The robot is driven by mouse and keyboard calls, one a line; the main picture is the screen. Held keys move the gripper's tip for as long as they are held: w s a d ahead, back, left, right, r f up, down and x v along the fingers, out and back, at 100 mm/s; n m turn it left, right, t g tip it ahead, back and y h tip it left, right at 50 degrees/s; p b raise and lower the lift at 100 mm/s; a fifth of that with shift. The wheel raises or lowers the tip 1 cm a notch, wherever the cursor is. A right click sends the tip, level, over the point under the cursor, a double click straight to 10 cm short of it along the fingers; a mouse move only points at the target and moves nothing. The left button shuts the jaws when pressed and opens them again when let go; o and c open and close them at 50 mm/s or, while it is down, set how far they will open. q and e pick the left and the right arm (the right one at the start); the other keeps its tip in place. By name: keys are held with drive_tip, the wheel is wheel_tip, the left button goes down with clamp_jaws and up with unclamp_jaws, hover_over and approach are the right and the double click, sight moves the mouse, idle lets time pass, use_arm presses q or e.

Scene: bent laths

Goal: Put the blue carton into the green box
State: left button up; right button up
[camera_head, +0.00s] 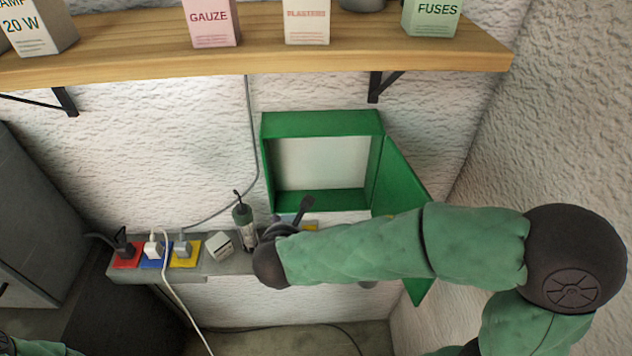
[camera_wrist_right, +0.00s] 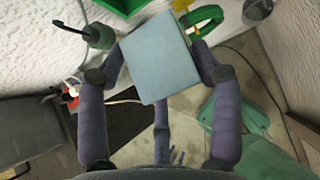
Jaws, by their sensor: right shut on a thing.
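The green box (camera_head: 266,160) hangs on the white wall in the head view, its door (camera_head: 396,185) swung open to the right. Its inside looks empty. My right gripper (camera_head: 286,222) is just below the box's lower left, above the ledge. In the right wrist view its fingers are shut on the pale blue carton (camera_wrist_right: 160,62), one on each side. In the head view the carton is mostly hidden behind the gripper and arm. The green box's edge shows at the top of the wrist view (camera_wrist_right: 122,6). My left gripper is out of view.
A grey ledge (camera_head: 210,266) holds coloured sockets with plugs, a small white box (camera_head: 219,246) and a dark green bottle (camera_head: 243,222). A wooden shelf (camera_head: 300,55) with several cartons juts out above the green box. A cable (camera_head: 252,130) runs down the wall beside it.

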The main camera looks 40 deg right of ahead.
drive_tip(key=w+d, duration=0.3)
drive_tip(key=w, duration=0.2)
drive_tip(key=w+d+p, duration=0.1)
drive_tip(key=w+d, duration=0.2)
drive_tip(key=w, duration=0.1)
drive_tip(key=w+d, duration=0.3)
drive_tip(key=w, duration=0.2)
drive_tip(key=shift+w+d+p, duration=0.1)
drive_tip(key=shift+w+p, duration=0.2)
drive_tip(key=shift+w+d+f, duration=0.1)
drive_tip(key=shift+w+f, duration=0.05)
drive_tip(key=shift+f, duration=0.75)
drive_tip(key=shift+w+d+f, duration=0.1)
drive_tip(key=shift+w+f, duration=0.05)
drive_tip(key=shift+f, duration=0.7)
drive_tip(key=shift+s, duration=0.1)
drive_tip(key=shift+f+b, duration=0.15)
drive_tip(key=shift+b, duration=0.25)
drive_tip(key=o, duration=1.2)
drive_tip(key=shift+o, duration=0.2)
